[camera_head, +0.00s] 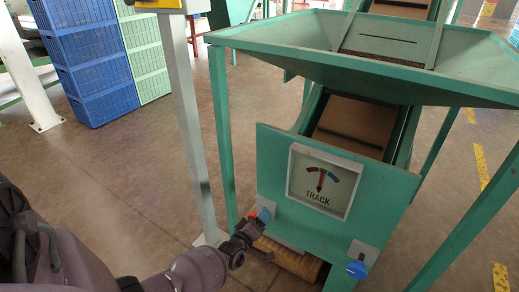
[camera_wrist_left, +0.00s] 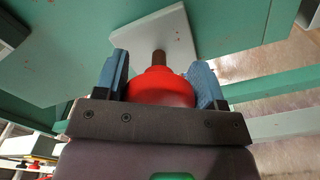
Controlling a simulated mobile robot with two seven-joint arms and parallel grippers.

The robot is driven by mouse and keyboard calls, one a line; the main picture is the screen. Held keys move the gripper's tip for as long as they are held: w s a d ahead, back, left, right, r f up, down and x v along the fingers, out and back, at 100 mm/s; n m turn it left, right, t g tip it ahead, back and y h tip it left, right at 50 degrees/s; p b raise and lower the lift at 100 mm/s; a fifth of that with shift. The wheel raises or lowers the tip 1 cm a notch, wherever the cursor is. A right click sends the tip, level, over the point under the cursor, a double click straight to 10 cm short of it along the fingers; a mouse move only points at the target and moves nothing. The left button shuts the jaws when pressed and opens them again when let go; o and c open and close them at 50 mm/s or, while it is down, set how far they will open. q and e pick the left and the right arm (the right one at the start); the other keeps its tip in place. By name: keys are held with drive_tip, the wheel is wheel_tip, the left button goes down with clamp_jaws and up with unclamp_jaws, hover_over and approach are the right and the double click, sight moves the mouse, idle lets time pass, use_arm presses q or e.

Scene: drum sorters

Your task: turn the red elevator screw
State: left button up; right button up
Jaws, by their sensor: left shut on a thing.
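The red elevator screw (camera_wrist_left: 160,88) is a round red knob on a brown threaded shaft, which runs into a light grey plate (camera_wrist_left: 155,40) on the green machine. In the left wrist view my left gripper (camera_wrist_left: 162,78) has its two blue fingers on either side of the knob and is shut on it. In the head view my left gripper (camera_head: 259,216) reaches the lower left corner of the green machine (camera_head: 270,175). Only a small bit of the red screw (camera_head: 252,215) shows there. My right gripper is not in view.
A dial marked TRACK (camera_head: 321,181) is on the machine's front. A blue knob (camera_head: 357,269) sits at its lower right. A grey post (camera_head: 190,125) stands left of the machine. Blue crates (camera_head: 85,55) are stacked at the back left. Floor between is clear.

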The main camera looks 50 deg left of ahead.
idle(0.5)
use_arm(q)
drive_tip(key=o, duration=0.8)
drive_tip(key=shift+o, duration=0.2)
drive_tip(key=shift+s, duration=0.1)
drive_tip(key=shift+s+d, duration=0.1)
drive_tip(key=shift+s, duration=0.15)
drive_tip(key=p+v, duration=0.3)
drive_tip(key=v, duration=0.7)
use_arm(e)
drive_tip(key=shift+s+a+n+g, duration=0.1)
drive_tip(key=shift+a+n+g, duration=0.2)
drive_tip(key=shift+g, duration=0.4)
